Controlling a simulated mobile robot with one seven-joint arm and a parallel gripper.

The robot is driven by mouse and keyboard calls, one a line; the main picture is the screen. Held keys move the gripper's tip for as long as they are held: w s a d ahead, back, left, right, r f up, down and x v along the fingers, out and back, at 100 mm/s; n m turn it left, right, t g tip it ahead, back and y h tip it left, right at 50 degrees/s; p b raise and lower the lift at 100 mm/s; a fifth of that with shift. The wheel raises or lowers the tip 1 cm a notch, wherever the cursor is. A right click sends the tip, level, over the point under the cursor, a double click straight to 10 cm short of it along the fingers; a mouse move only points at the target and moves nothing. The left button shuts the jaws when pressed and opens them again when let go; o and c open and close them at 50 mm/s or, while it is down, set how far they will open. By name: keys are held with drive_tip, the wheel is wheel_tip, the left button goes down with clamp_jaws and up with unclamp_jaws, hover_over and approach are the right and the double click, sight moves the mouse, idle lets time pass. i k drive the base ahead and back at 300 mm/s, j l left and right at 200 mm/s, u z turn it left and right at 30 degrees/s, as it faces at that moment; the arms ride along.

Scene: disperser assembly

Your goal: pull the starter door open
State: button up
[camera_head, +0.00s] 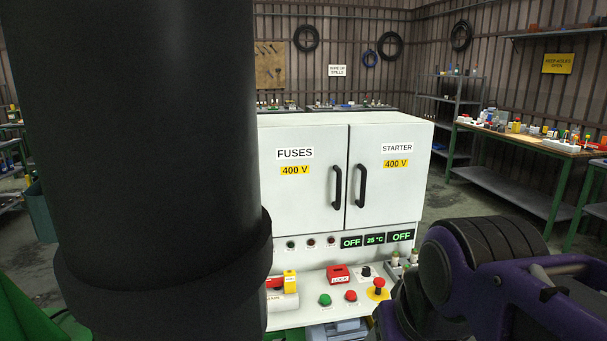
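The starter door (388,180) is the right-hand door of a white cabinet, marked STARTER and 400 V. It is closed and sits flush beside the fuses door (303,188). Its black vertical bar handle (360,186) is near its left edge, close to the centre seam. The fuses door has a similar handle (337,187) on its right edge. Purple and black links of my arm show at the lower right, in front of the cabinet's lower right side. My gripper does not show, so its state and its distance from the handle cannot be seen.
Below the doors is a panel with OFF displays (400,236) and a shelf with a red emergency button (379,283), push buttons and a red lock box (338,274). A workbench (515,143) stands at the right, with open floor before it. The left is largely blocked from view.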

sight(388, 164)
drive_tip(key=i+l, duration=0.15)
drive_tip(key=l, duration=0.15)
drive_tip(key=i+l+u, duration=0.1)
drive_tip(key=l, duration=0.25)
drive_tip(key=i+l, duration=0.15)
drive_tip(key=l, duration=0.15)
drive_tip(key=i+l+u, duration=0.1)
drive_tip(key=l, duration=0.25)
drive_tip(key=i+l+u, duration=0.1)
drive_tip(key=l, duration=0.25)
drive_tip(key=i+l, duration=0.35)
